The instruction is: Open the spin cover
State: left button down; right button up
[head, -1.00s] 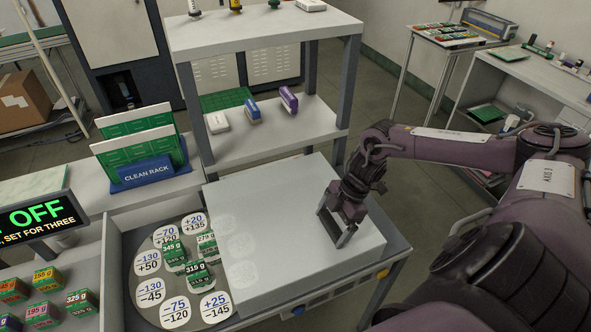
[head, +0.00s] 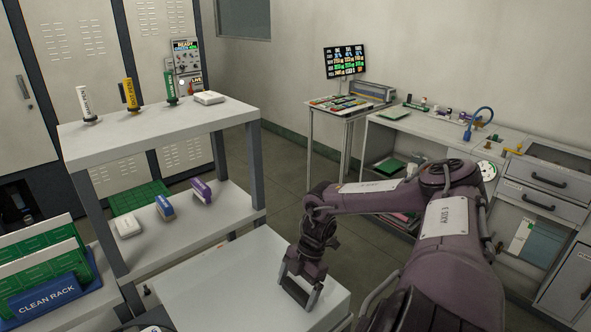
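The spin cover (head: 215,285) is a pale grey flat-topped box at the bottom of the head view, below the shelf unit. Its front part is cut off by the frame's lower edge, and the turntable is out of view. My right gripper (head: 299,294) points down at the cover's top near its right side. Its two fingers stand well apart. A dark strip shows between the fingertips; I cannot tell whether it is a handle or shadow. My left gripper is not in view.
A blue clean rack (head: 45,300) holding green boards is at the left. A side bench (head: 440,132) and a small table with a screen (head: 345,62) stand at the back right. Open floor lies between.

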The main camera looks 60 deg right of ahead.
jog(key=shift+o, duration=0.6)
jog(key=b+v, duration=0.1)
jog(key=v, duration=0.5)
jog(key=shift+d+r+b, duration=0.15)
jog(key=shift+r+b, duration=0.15)
jog(key=shift+b, duration=0.1)
jog(key=shift+s+d+r, duration=0.1)
jog(key=shift+d+r, duration=0.1)
jog(key=shift+r, duration=0.4)
